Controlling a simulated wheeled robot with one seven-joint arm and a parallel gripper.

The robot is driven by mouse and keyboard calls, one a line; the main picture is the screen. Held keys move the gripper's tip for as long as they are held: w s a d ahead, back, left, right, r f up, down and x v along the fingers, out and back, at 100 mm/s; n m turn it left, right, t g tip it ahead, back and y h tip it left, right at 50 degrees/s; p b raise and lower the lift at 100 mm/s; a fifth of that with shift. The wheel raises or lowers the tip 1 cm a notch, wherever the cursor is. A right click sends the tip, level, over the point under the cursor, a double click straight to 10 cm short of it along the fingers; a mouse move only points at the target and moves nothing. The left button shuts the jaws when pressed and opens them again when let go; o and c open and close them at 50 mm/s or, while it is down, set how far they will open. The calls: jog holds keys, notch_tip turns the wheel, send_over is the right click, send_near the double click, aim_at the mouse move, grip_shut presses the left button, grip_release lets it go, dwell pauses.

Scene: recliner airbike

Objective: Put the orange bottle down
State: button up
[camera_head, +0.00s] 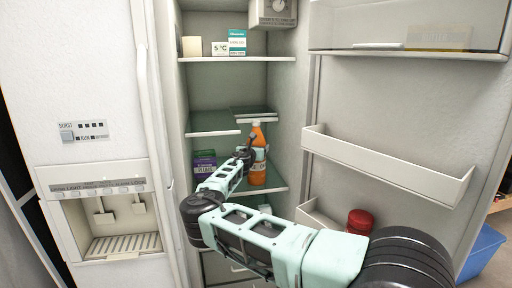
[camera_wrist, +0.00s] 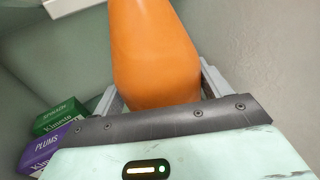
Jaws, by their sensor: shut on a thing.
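The orange bottle (camera_head: 258,172) stands upright inside the open fridge, at or just above a glass shelf (camera_head: 274,188); I cannot tell if its base touches. My gripper (camera_head: 246,155) reaches into the fridge from the front and is shut on the bottle. In the wrist view the bottle (camera_wrist: 152,55) fills the middle, between the two grey fingers of my gripper (camera_wrist: 158,95). The bottle's lower end is hidden behind the gripper body there.
Purple and green boxes (camera_head: 204,165) stand left of the bottle on the same shelf; they also show in the wrist view (camera_wrist: 50,140). Shelves hang above (camera_head: 212,131). The open door with its bins (camera_head: 385,168) is at the right. A red-lidded item (camera_head: 359,221) sits low in the door.

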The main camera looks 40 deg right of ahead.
jog(key=shift+r, duration=0.15)
jog(key=o, duration=2)
jog(key=shift+f, duration=0.2)
jog(key=shift+o, duration=0.2)
jog(key=shift+a+r, duration=0.1)
jog(key=shift+r, duration=0.05)
